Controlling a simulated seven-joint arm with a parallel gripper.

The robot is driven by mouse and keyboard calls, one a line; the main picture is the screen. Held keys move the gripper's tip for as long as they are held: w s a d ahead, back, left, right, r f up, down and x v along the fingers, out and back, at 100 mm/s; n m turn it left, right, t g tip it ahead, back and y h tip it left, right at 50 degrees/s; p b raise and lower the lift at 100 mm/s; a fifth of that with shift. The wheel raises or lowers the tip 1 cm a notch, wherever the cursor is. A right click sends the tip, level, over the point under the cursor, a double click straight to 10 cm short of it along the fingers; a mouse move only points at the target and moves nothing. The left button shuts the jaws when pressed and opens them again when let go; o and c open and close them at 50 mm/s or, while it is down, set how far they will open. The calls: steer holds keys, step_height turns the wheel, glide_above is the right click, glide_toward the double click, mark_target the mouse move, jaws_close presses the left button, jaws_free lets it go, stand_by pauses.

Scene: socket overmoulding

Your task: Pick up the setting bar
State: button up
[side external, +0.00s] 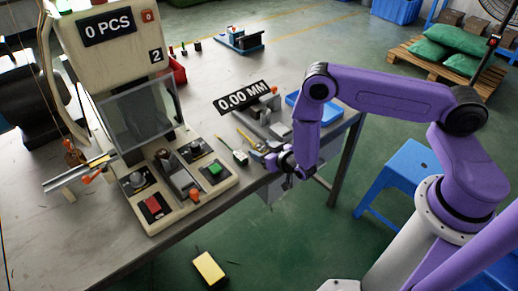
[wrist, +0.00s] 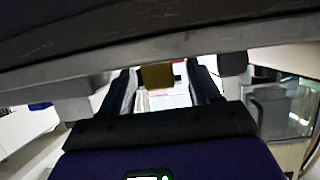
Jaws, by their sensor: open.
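My gripper (side external: 284,170) is at the front right edge of the workbench, below the 0.00 MM gauge (side external: 262,117). In the wrist view its two dark fingers (wrist: 163,92) stand apart, open, with a small tan block (wrist: 157,77) showing between them. I cannot tell whether the fingers touch that block or how far beyond them it is. No part is clearly recognisable as the setting bar. Slim tools, one with a green end (side external: 239,157) and one yellow (side external: 247,141), lie on the bench just left of my gripper.
The grey bench edge (wrist: 200,44) crosses the wrist view close above the fingers. The press (side external: 150,180) stands to the left. A blue tray (side external: 304,106) lies behind my forearm. A blue stool (side external: 408,165) stands right of the bench, and a yellow block (side external: 208,269) is low in front.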

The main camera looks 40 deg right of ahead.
steer(key=c, duration=1.1)
steer(key=shift+r, duration=0.1)
